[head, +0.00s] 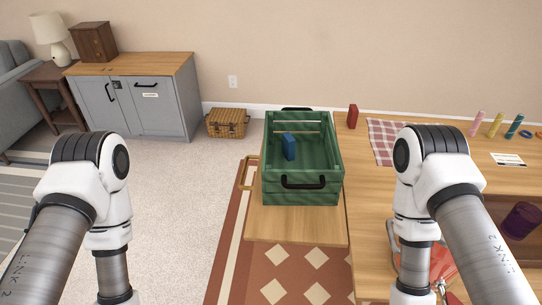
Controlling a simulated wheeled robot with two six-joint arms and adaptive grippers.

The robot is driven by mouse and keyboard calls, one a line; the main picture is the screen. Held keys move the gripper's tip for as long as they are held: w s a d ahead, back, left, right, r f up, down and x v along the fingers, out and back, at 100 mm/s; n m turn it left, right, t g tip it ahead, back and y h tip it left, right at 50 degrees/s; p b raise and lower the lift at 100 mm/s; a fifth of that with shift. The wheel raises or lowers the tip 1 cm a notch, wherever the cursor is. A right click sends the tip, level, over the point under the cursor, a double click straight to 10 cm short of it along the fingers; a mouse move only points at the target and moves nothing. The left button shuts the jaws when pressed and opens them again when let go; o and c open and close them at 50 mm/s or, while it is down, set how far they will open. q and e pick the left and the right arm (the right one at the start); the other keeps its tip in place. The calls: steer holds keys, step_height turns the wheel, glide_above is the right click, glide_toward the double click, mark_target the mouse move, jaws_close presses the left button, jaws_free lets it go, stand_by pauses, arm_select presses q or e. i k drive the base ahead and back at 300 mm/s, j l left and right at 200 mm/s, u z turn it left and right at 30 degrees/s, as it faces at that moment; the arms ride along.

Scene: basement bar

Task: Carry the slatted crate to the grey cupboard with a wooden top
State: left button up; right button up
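The green slatted crate (303,198) sits on the wooden surface right of centre, with a black handle on its near side and another at the far side. A blue block (289,147) is inside it. The grey cupboard with a wooden top (175,112) stands against the wall at the far left; its top is bare except for a small wooden box at the left. My two arms come in at left and right, apart from the crate.
A wicker basket (227,123) is on the floor beside the cupboard. A wooden table (376,190) at the right holds a red block (352,116), a checked cloth (386,136) and coloured cylinders. Carpet (190,210) lies open between crate and cupboard.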

mark_target(147, 63)
steer(key=j+u, duration=0.15)
steer(key=u, duration=0.25)
steer(key=i+j+u, duration=0.15)
steer(key=u, duration=0.25)
steer(key=i+j+u, duration=0.1)
steer(key=u, duration=0.3)
steer(key=i+j+u, duration=0.1)
steer(key=u, duration=0.3)
steer(key=i+u, duration=0.1)
steer(key=u, duration=0.3)
steer(key=i+l+z, duration=0.1)
steer(key=i+z, duration=0.35)
steer(key=i+j+z, duration=0.1)
steer(key=i+z, duration=0.3)
steer(key=i+j+z, duration=0.2)
steer(key=i+z, duration=1.2)
steer(key=i+j+z, duration=0.2)
steer(key=z, duration=0.25)
steer(key=i+j, duration=0.05)
